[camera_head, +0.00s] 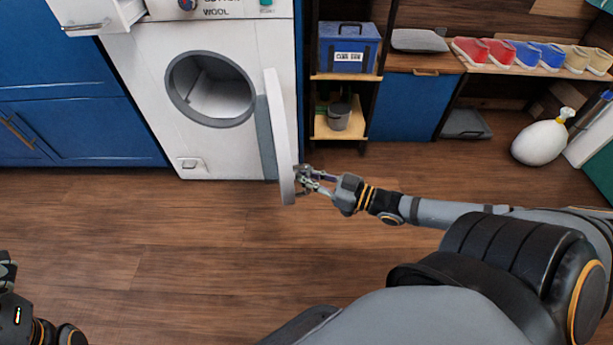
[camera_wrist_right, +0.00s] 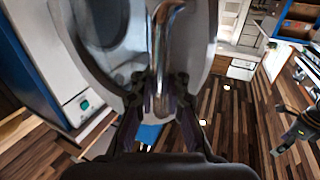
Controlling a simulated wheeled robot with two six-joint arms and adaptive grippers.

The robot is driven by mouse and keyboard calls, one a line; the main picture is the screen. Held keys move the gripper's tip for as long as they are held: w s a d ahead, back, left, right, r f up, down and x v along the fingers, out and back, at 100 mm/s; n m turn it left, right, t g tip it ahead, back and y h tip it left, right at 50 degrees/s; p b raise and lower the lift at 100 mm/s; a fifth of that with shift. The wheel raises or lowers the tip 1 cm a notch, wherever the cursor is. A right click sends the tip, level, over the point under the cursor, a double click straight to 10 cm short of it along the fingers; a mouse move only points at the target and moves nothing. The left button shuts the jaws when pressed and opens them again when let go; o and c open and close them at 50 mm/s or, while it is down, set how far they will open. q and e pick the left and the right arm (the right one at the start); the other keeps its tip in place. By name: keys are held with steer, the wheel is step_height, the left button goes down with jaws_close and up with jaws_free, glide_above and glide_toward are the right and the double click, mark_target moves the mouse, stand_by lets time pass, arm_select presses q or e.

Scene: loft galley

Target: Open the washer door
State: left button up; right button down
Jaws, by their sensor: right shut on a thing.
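The white washer (camera_head: 143,75) stands at the upper left, with a round grey-rimmed opening (camera_head: 215,93) in its front. Its round door (camera_head: 281,130) is swung wide open on the right side and shows nearly edge-on. My right gripper (camera_head: 303,183) is at the outer face of the door, near its free edge. In the right wrist view the door (camera_wrist_right: 200,35) fills the top, and the right gripper (camera_wrist_right: 160,95) is shut on the metal door handle (camera_wrist_right: 165,30). My left gripper (camera_head: 6,270) is partly in view at the lower left edge; its fingers are not clear.
An open drawer (camera_head: 95,14) juts from the washer's top left. Blue cabinets (camera_head: 80,125) stand left. A shelf holds a blue bin (camera_head: 348,48) and a grey cup (camera_head: 339,116) right of the door. A white sack (camera_head: 540,142) stands far right. The wooden floor in front is clear.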

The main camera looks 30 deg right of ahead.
steer(key=shift+s+f, duration=0.2)
steer(key=c, duration=1.4)
jaws_free()
steer(key=shift+s+r, duration=0.15)
steer(key=shift+r, duration=0.05)
steer(key=shift+o, duration=0.2)
